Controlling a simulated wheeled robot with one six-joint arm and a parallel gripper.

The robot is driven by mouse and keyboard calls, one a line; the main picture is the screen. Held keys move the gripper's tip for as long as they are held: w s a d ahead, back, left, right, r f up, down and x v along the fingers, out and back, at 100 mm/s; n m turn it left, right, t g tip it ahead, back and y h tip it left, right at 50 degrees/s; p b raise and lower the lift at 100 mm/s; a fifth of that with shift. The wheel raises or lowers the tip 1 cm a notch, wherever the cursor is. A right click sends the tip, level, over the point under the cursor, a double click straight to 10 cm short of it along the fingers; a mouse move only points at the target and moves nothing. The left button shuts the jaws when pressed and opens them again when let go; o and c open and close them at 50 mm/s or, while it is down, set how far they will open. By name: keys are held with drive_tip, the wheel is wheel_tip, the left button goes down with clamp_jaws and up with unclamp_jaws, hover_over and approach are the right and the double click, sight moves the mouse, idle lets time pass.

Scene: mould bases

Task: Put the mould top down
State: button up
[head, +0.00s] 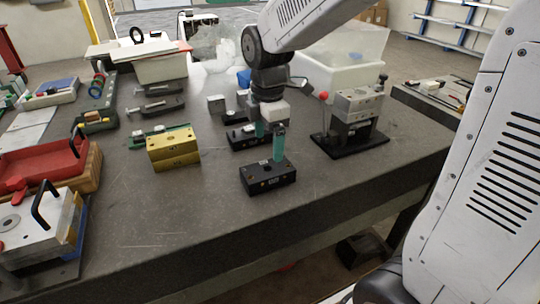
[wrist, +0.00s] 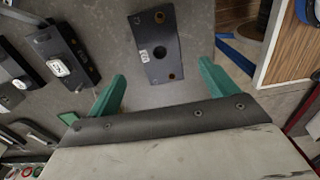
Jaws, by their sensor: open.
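My gripper (head: 269,146) has two green fingers spread apart with nothing between them. A black rectangular block (head: 268,178) lies flat on the bench just below it. In the wrist view this block (wrist: 154,52) shows a central hole, a small white label and brass-coloured holes, and lies beyond the gap between my open fingertips (wrist: 162,68). In the head view the nearer finger overlaps the block's top; whether it touches cannot be told. A second black block (head: 241,140) lies behind, partly hidden by my gripper. I cannot tell which piece is the mould top.
A gold block (head: 174,148) stands to the left. A grey press-like fixture (head: 357,110) on a black base stands to the right. A red tray (head: 42,160) and a handled metal plate (head: 32,222) are at the left. The front middle of the bench (head: 170,220) is clear.

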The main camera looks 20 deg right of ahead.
drive_tip(key=s+d+r+m, duration=0.2)
drive_tip(key=s+m, duration=0.7)
drive_tip(key=s, duration=0.2)
drive_tip(key=s+d+r+m+t, duration=0.1)
drive_tip(key=s+r+m, duration=0.2)
drive_tip(key=s+m, duration=0.6)
drive_tip(key=shift+s+d+r, duration=0.2)
drive_tip(key=shift+s+d, duration=0.15)
drive_tip(key=shift+s, duration=0.7)
